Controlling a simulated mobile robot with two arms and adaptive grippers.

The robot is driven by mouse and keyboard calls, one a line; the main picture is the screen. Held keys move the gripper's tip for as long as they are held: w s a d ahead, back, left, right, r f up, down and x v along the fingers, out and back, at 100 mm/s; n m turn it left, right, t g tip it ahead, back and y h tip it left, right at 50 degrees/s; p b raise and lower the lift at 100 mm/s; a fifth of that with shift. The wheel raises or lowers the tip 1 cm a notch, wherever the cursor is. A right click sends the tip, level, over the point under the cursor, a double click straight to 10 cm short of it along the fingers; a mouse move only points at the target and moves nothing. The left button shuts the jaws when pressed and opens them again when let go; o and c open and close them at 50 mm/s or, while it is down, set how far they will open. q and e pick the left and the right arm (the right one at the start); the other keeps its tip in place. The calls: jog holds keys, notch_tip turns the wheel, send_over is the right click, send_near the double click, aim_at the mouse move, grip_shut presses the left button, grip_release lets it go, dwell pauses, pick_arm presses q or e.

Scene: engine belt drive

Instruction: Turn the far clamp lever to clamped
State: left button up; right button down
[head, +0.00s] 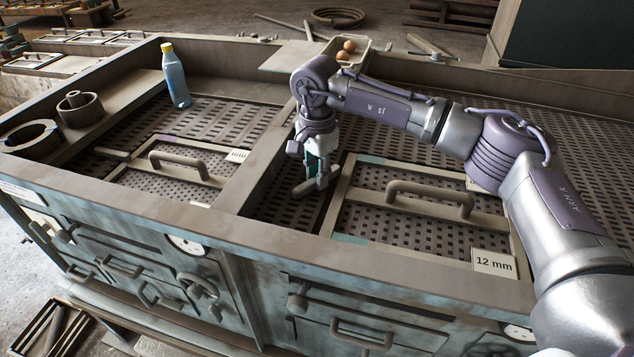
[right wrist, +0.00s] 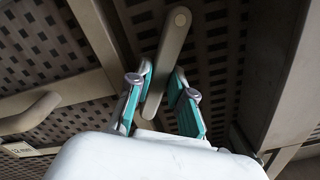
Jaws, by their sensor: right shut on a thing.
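The clamp lever (head: 301,189), a brown-grey bar with a rounded end, sits in the gap between the two perforated screen panels. It also shows in the right wrist view (right wrist: 172,50), running lengthwise between my fingers. My right gripper (head: 318,180) comes down from above and is shut on the lever; its teal-padded fingers (right wrist: 158,100) lie on both sides of the bar. The lever's pivot is hidden by the gripper. My left gripper is out of view.
Handled screen panels lie left (head: 182,162) and right (head: 430,200), the right one beside a "12 mm" label (head: 494,262). Another short bar (head: 112,154) lies by the left panel. A blue bottle (head: 176,80), metal rings (head: 80,108) and a tray of eggs (head: 357,52) stand around.

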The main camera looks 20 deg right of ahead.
jog(key=m+b, duration=0.3)
jog(key=m, duration=0.2)
jog(key=shift+m, duration=0.3)
jog(key=m+b, duration=0.1)
jog(key=m, duration=0.2)
jog(key=shift+m+b, duration=0.55)
jog(key=shift+m, duration=0.75)
jog(key=shift+r, duration=0.1)
jog(key=c, duration=1)
grip_release()
jog(key=shift+c, duration=0.2)
notch_tip(320, 180, up, 12)
